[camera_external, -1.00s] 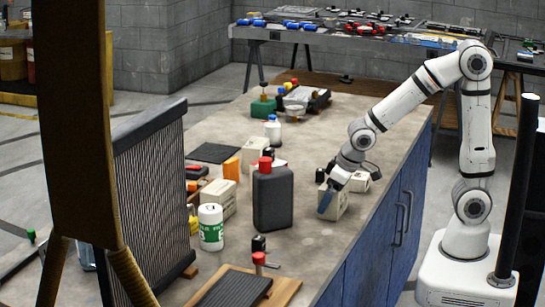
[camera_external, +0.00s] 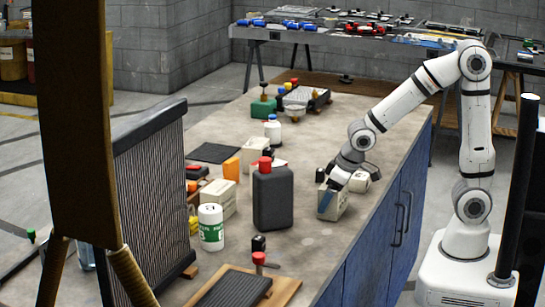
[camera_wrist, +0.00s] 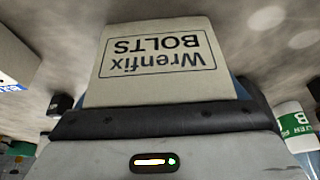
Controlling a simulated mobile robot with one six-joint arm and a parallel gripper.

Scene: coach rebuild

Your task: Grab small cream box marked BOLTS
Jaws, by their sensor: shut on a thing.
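The small cream box (camera_external: 334,202) stands on the workbench near its right edge. In the wrist view the box (camera_wrist: 160,62) fills the upper middle, its printed face reading "Wrenfix BOLTS" upside down. The other finger is mostly hidden behind the box, and I cannot tell whether the box is clear of the bench top.
A dark jug with a red cap (camera_external: 272,196) stands left of the box. Another pale box (camera_external: 359,181) sits close behind my gripper. A white-green can (camera_external: 211,227) and more cream boxes (camera_external: 217,199) stand farther left. Bare bench lies in front of the box.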

